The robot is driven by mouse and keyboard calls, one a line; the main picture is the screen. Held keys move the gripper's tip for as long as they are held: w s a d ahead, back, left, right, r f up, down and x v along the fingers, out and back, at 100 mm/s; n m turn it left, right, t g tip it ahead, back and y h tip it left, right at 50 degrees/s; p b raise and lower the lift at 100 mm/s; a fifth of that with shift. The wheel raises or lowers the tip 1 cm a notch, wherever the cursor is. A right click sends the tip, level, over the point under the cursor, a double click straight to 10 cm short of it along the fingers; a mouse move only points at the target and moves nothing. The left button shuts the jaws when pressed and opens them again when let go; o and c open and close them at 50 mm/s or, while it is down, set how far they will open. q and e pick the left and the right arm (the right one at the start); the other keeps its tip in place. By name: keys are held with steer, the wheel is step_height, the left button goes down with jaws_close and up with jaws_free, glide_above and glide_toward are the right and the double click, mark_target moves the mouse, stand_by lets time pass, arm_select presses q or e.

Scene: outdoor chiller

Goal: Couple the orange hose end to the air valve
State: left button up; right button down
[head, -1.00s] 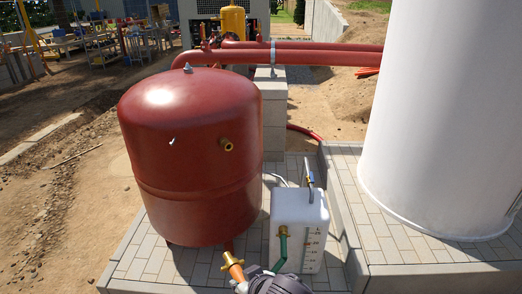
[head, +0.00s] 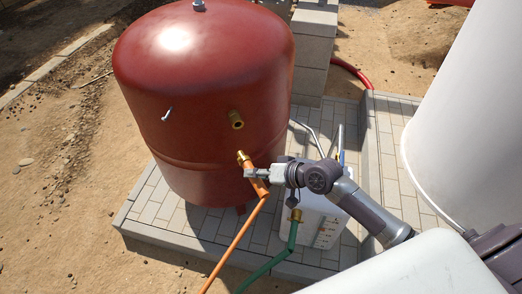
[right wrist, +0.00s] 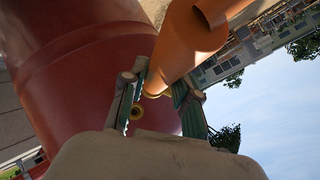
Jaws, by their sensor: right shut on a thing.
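The orange hose end (head: 259,186) has a brass fitting (head: 244,159) at its tip, pointing up. My right gripper (head: 255,173) is shut on it just below the brass; in the right wrist view the fingers (right wrist: 160,100) flank the orange hose (right wrist: 192,45). The red tank (head: 190,65) carries a brass port (head: 236,120) and, left of it, a small silver stem (head: 167,114); no label shows which is the air valve. The hose tip appears below the brass port, apart from it. My left gripper is not in view.
A green hose (head: 286,250) with a brass end stands in front of the white container (head: 325,225), right of the tank. A big white cylinder (head: 460,130) stands at the right.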

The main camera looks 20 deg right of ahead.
mark_target(249, 160)
steer(key=shift+w+d+r+m+t+p, duration=0.4)
steer(key=shift+w+d+r+m, duration=0.4)
steer(key=shift+w+r, duration=0.2)
steer(key=shift+w+d, duration=0.15)
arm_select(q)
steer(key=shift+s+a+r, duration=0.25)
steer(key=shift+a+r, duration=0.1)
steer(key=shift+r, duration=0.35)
arm_select(e)
steer(key=shift+r+p, duration=0.2)
steer(key=shift+p, duration=0.1)
arm_select(q)
steer(key=b, duration=0.1)
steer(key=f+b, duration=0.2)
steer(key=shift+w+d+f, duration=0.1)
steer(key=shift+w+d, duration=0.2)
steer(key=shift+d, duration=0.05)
arm_select(e)
steer(key=w, duration=0.5)
steer(key=shift+w+f, duration=0.1)
steer(key=shift+w, duration=0.2)
